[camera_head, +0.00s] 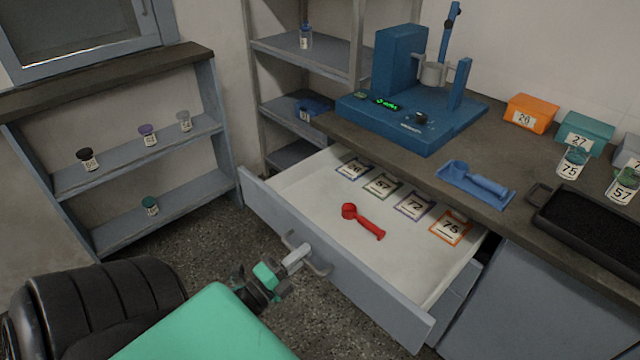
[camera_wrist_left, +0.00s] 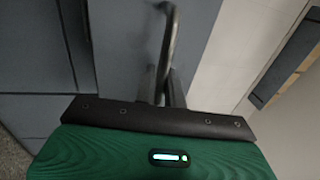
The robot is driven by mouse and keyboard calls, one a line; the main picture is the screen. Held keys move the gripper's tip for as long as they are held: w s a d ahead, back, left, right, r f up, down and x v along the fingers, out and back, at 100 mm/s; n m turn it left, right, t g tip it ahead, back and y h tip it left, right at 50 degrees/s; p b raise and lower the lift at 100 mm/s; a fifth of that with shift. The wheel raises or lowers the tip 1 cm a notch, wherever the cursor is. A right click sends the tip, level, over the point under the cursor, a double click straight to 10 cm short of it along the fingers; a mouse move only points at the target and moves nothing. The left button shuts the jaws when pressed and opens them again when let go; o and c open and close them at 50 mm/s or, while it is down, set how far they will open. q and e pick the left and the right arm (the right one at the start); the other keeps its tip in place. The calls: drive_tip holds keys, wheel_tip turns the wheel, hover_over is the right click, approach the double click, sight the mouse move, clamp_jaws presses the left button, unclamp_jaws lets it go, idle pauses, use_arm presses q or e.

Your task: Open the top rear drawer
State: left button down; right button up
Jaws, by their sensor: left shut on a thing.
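The drawer (camera_head: 335,284) under the bench stands pulled out, its white inside open to view. A metal handle (camera_head: 318,269) sits on its front. My left gripper (camera_head: 297,256) is shut on that handle. In the left wrist view the handle (camera_wrist_left: 171,40) rises from between the fingers (camera_wrist_left: 162,88). Inside the drawer lie a red scoop (camera_head: 362,221) and several numbered cards, such as the orange-edged 75 card (camera_head: 451,227). My right gripper is in neither view.
Shelves with small jars (camera_head: 88,160) stand at the left. The speckled floor (camera_head: 200,230) between is clear.

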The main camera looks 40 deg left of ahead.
use_arm(q)
drive_tip(key=shift+r+v, duration=0.2)
drive_tip(key=shift+v, duration=0.7)
drive_tip(key=shift+r+v, duration=0.15)
drive_tip(key=shift+v, duration=0.75)
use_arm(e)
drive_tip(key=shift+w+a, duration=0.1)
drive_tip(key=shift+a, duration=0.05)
use_arm(q)
drive_tip(key=shift+s, duration=0.1)
drive_tip(key=c, duration=1.6)
unclamp_jaws()
drive_tip(key=shift+c, duration=0.2)
